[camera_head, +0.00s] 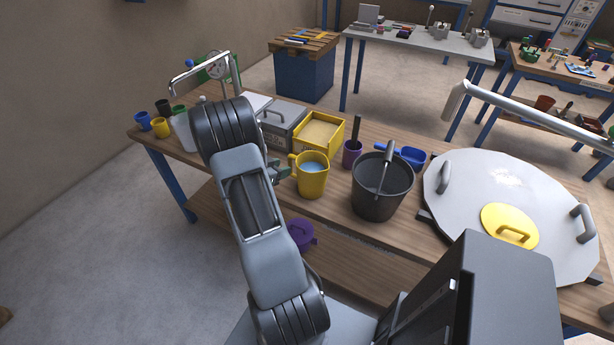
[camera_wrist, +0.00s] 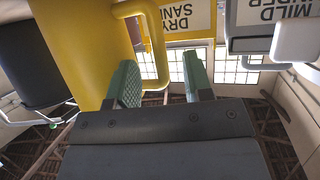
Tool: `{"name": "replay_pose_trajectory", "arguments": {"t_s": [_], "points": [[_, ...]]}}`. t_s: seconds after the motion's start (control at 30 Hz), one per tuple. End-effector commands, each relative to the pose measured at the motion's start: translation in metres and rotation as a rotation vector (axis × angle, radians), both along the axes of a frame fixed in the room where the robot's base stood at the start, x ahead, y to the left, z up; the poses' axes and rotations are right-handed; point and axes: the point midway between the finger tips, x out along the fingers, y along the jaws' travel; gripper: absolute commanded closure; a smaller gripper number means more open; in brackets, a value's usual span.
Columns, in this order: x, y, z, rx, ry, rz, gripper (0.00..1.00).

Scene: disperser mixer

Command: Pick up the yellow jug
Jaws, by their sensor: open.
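The yellow jug (camera_head: 313,176) stands upright on the wooden workbench, with light blue liquid inside. Its handle (camera_head: 293,160) points left, toward my gripper (camera_head: 281,172). In the wrist view the yellow jug (camera_wrist: 80,40) fills the upper left, and its handle (camera_wrist: 157,45) shows between the two green fingers of my gripper (camera_wrist: 160,62). The fingers are apart and not closed on the handle. I cannot tell how deep the handle lies between them. My arm hides part of the bench left of the jug.
A dark grey bucket (camera_head: 378,194) with a tool in it stands right of the jug. A yellow sand box (camera_head: 320,133) and a grey box (camera_head: 277,122) sit behind. A purple cup (camera_head: 352,154) is close by. A large round lid (camera_head: 468,180) covers the right side.

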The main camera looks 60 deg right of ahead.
Motion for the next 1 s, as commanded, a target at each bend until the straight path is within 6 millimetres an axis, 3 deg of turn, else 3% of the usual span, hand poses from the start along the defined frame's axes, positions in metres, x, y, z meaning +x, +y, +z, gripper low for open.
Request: {"name": "replay_pose_trajectory", "arguments": {"t_s": [0.33,0.7,1.0], "points": [[-0.014,-0.038,-0.016,0.001,0.000,-0.002,0.54],[-0.015,-0.044,-0.019,0.001,0.000,0.000,0.55],[-0.015,-0.044,-0.018,0.001,0.000,0.000,0.83]]}}
